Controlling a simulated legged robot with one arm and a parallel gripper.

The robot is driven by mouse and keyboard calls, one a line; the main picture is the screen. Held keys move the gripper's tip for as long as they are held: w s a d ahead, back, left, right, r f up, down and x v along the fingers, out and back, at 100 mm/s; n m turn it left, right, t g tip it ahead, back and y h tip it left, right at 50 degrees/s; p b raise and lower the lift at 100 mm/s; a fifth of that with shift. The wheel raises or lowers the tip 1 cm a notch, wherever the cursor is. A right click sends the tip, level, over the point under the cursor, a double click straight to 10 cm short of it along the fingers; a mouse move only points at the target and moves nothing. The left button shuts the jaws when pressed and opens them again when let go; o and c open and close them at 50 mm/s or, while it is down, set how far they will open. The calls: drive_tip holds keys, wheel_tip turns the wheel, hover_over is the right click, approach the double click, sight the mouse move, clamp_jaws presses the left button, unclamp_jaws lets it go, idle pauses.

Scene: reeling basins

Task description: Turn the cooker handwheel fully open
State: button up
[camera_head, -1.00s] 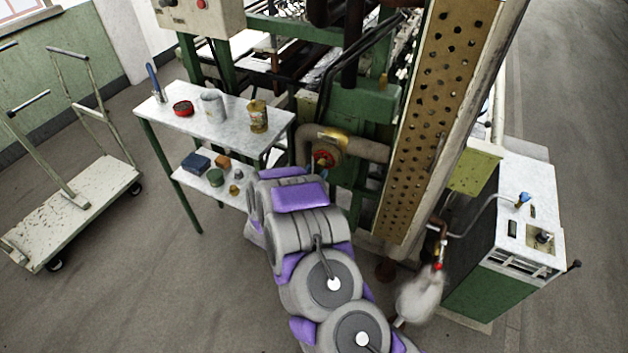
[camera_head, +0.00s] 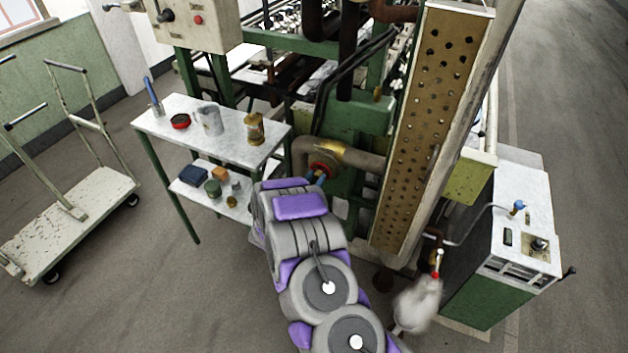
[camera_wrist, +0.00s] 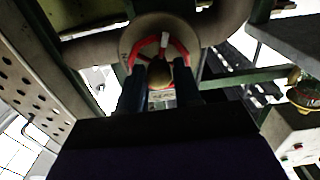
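The red handwheel (camera_head: 322,167) sits on a brass-coloured valve on the thick pipe (camera_head: 362,160) of the green machine; my arm partly hides it. In the wrist view the handwheel (camera_wrist: 176,47) faces me, with a rounded brass-coloured piece (camera_wrist: 158,74) in front of its centre. My gripper (camera_wrist: 160,66) has its two dark blue fingers apart, one on each side of that piece, tips close to the lower rim. I cannot tell whether they touch the rim. In the head view my gripper (camera_head: 316,178) is at the wheel, mostly hidden behind my wrist.
A perforated panel (camera_head: 432,130) rises close to the right of the valve. A small table (camera_head: 180,133) with cans and a lower shelf stands left of my arm. A white-and-green cabinet (camera_head: 528,215) stands right, and a flat cart (camera_head: 75,225) far left.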

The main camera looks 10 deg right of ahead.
clamp_jaws()
drive_tip(key=shift+r+n+p, duration=0.25)
drive_tip(key=shift+n+p, duration=0.25)
drive_tip(key=shift+p, duration=0.55)
drive_tip(key=n+p, duration=0.2)
drive_tip(key=p, duration=0.1)
drive_tip(key=shift+r+n+p, duration=0.15)
drive_tip(key=shift+n+p, duration=0.15)
drive_tip(key=shift+p, duration=0.1)
drive_tip(key=n+p, duration=0.4)
drive_tip(key=shift+n, duration=0.3)
drive_tip(key=n, duration=0.2)
drive_tip(key=n+p, duration=0.1)
drive_tip(key=n, duration=0.1)
drive_tip(key=n+p, duration=0.1)
drive_tip(key=n, duration=0.1)
drive_tip(key=shift+f, duration=0.3)
drive_tip(key=n, duration=0.8)
drive_tip(key=shift+f+p, duration=0.15)
drive_tip(key=shift+p, duration=0.15)
drive_tip(key=shift+o, duration=1.5)
unclamp_jaws()
drive_tip(key=shift+a, duration=0.15)
